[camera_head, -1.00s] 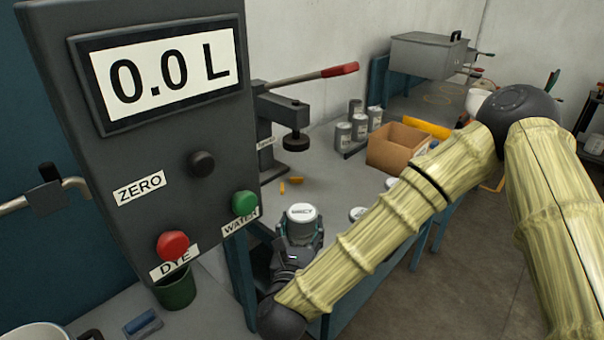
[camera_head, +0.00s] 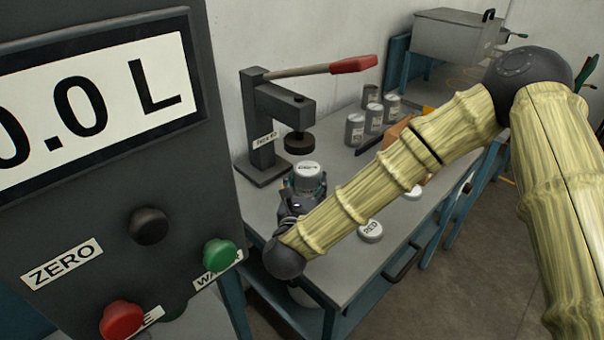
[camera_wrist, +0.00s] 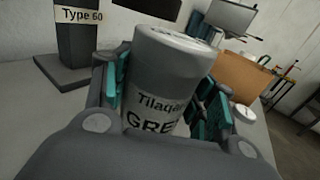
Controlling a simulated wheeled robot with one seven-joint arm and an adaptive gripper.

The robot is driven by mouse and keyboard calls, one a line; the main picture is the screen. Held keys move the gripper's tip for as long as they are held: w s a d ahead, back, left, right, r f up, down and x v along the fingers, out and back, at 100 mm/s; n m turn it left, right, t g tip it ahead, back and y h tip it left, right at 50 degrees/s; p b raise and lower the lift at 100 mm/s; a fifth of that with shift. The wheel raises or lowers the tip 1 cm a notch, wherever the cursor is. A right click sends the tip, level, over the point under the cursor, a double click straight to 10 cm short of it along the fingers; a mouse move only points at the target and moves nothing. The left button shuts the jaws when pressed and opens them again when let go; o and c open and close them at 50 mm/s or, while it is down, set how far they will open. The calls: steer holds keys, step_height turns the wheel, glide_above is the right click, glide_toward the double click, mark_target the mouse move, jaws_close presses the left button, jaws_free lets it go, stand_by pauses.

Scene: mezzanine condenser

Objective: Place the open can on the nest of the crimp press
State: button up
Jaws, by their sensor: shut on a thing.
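My gripper (camera_head: 304,190) is shut around a grey can (camera_head: 308,176), which is upright with a pale lettered top. In the wrist view the can (camera_wrist: 165,80) fills the space between the teal finger pads, its label partly reading "Tilaqa… GRE…". The crimp press (camera_head: 264,110) is a dark frame with a red-handled lever and a round ram head (camera_head: 299,143). The can is in front of the press, apart from its base plate (camera_head: 262,172). The nest cannot be made out clearly. The press post also shows at the upper left of the wrist view (camera_wrist: 76,35).
Lettered lids, one marked RED (camera_head: 370,231), lie on the bench right of my arm. A dispenser panel (camera_head: 110,150) with buttons stands close at left.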

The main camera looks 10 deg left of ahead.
steer(key=shift+w+a+f+p, duration=0.35)
steer(key=shift+w+a+f, duration=0.3)
steer(key=shift+w, duration=0.65)
steer(key=shift+w+a+f+p, duration=0.45)
steer(key=shift+w+f, duration=0.3)
steer(key=shift+w, duration=0.5)
steer(key=shift+w+a+f+p, duration=0.3)
steer(key=shift+w+a+f, duration=0.4)
steer(key=shift+w, duration=0.6)
steer(key=shift+f, duration=0.15)
steer(key=o, duration=1.3)
steer(key=shift+o, duration=0.3)
steer(key=s+b, duration=0.2)
steer(key=s, duration=1)
steer(key=shift+d, duration=0.1)
